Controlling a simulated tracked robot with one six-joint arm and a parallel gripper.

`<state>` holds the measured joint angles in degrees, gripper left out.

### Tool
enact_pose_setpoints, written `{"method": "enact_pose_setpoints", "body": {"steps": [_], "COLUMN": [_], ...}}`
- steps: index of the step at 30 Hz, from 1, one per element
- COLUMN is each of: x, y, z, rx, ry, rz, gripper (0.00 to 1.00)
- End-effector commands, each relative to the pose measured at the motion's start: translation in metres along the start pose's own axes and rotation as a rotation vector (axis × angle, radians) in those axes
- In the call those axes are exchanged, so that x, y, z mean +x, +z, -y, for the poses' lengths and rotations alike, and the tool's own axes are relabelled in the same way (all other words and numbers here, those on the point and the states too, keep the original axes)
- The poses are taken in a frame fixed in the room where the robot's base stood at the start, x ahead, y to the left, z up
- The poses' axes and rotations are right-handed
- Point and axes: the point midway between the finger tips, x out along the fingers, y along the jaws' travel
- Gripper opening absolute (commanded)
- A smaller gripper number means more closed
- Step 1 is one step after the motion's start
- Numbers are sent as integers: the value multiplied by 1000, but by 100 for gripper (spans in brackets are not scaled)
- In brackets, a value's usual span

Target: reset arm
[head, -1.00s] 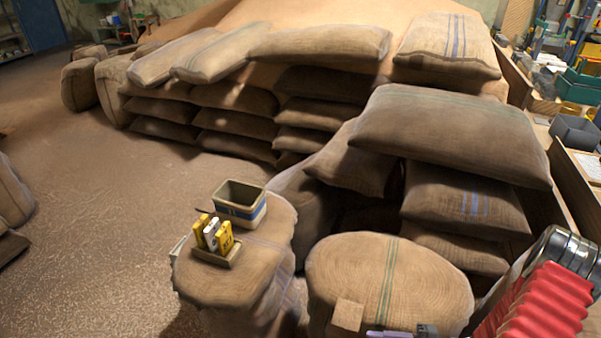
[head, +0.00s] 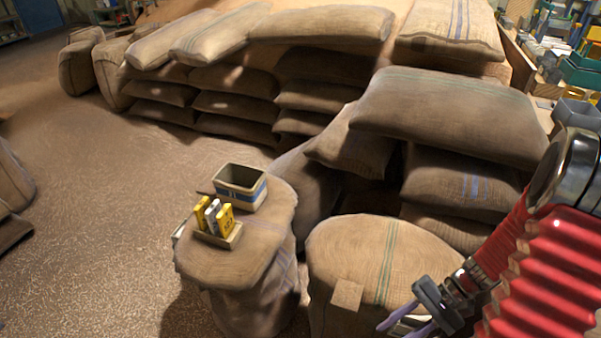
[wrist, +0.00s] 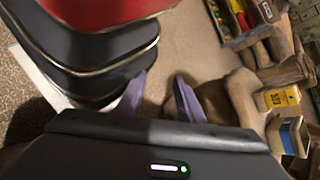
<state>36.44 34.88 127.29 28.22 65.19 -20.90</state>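My arm, with red bellows and metal rings, comes in at the lower right of the head view. My gripper (head: 402,327) has purple fingers and hangs in front of the right sack at the bottom of that view. In the wrist view my gripper (wrist: 160,92) shows two purple fingers spread apart with nothing held between them. Whether the fingers touch the sack cannot be told.
Two upright sacks stand in front, a left sack (head: 235,262) and a right sack (head: 350,245). The left one bears a striped box (head: 240,188) and a holder with yellow and white packets (head: 213,220). Stacked sacks (head: 450,110) rise behind. Floor (head: 100,220) at left is open.

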Motion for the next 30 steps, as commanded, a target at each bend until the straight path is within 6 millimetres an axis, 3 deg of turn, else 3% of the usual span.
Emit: {"method": "enact_pose_setpoints", "body": {"steps": [30], "x": [-91], "y": [70], "z": [56], "rx": [-228], "ry": [446], "rz": [-493], "gripper": [34]}}
